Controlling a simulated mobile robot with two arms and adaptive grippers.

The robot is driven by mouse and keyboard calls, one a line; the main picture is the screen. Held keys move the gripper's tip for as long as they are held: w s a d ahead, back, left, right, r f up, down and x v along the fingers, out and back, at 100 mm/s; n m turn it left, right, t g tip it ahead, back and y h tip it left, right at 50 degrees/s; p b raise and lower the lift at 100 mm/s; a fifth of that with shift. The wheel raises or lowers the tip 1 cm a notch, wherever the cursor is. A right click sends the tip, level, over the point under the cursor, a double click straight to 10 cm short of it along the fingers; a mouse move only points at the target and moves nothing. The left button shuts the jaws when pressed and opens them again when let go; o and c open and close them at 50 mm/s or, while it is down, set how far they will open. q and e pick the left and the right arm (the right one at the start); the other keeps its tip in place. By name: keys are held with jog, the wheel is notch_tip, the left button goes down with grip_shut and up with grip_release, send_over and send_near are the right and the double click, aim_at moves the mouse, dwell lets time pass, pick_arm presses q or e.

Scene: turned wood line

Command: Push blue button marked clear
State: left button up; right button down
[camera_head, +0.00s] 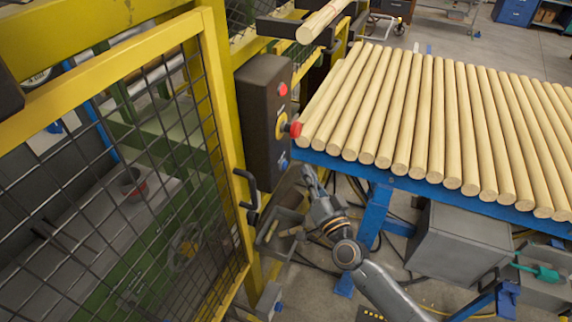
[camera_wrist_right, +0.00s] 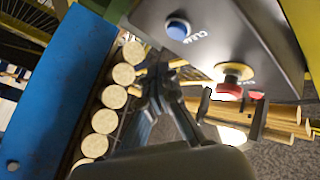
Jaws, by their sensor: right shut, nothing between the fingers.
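The blue button (camera_head: 283,163) is the lowest control on the dark control box (camera_head: 257,110) fixed to the yellow fence post. In the wrist view the blue button (camera_wrist_right: 178,28) shows clearly, with lettering that reads as CLEAR beside it. My right gripper (camera_head: 308,171) is shut and empty, just right of and slightly below the button in the head view. In the wrist view the closed fingertips (camera_wrist_right: 155,68) are below and left of the button, with no visible contact. My left gripper is not in view.
A red mushroom knob on yellow (camera_head: 294,129) and a red button (camera_head: 282,89) sit above the blue one. The yellow mesh gate with a black handle (camera_head: 248,188) stands left. A blue-framed rack of wooden rods (camera_head: 440,120) is close on the right.

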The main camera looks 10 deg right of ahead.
jog(key=shift+w+a, duration=0.7)
jog(key=shift+a, duration=0.35)
jog(key=shift+a, duration=0.1)
dwell(0.7)
jog(key=shift+w+a, duration=0.25)
jog(key=shift+w+a+p, duration=0.15)
jog(key=shift+a+p, duration=0.15)
dwell(0.7)
dwell(0.3)
jog(key=shift+s+d, duration=0.45)
jog(key=shift+d, duration=0.2)
jog(key=shift+d, duration=0.1)
jog(key=shift+s+d, duration=0.7)
jog(key=shift+d, duration=0.3)
jog(key=shift+s+d, duration=0.7)
jog(key=shift+d, duration=0.3)
